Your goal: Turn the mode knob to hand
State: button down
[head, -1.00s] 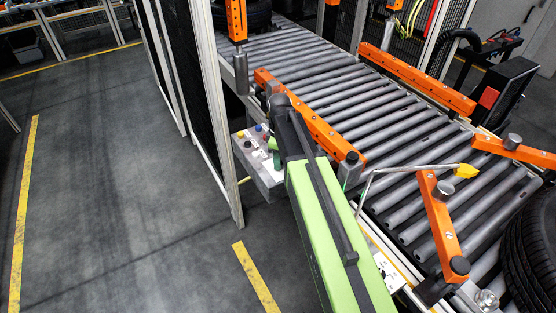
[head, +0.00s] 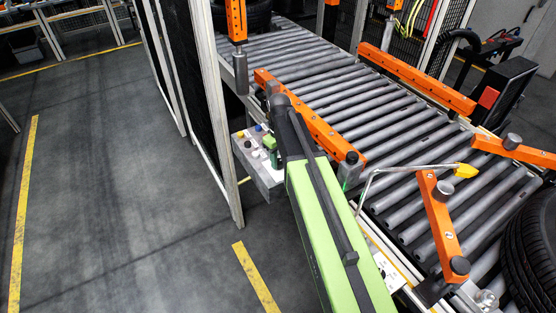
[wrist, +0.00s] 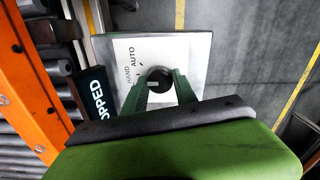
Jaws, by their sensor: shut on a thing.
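The mode knob (wrist: 158,74) is round and black with a white mark on it, on a pale panel (wrist: 118,48) in the wrist view. The words HAND and AUTO are printed beside it, to its left and upper left. The white mark is on the knob's lower left side, roughly on the side of HAND. My gripper (wrist: 160,83) has its two green fingers on either side of the knob, shut on it. In the head view my gripper (head: 271,147) is at the grey control box (head: 262,173), where the knob is hidden.
An orange rail (head: 318,126) and the roller conveyor (head: 330,95) are right of the box. A fence post (head: 222,120) stands close on its left. The floor further left is clear.

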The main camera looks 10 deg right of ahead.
aim_at(279, 161)
jog(key=shift+s, duration=0.15)
jog(key=c, duration=1)
grip_release()
jog(key=shift+o, duration=0.2)
notch_tip(279, 161, up, 18)
jog(key=p, duration=1.7)
jog(key=shift+f, duration=0.25)
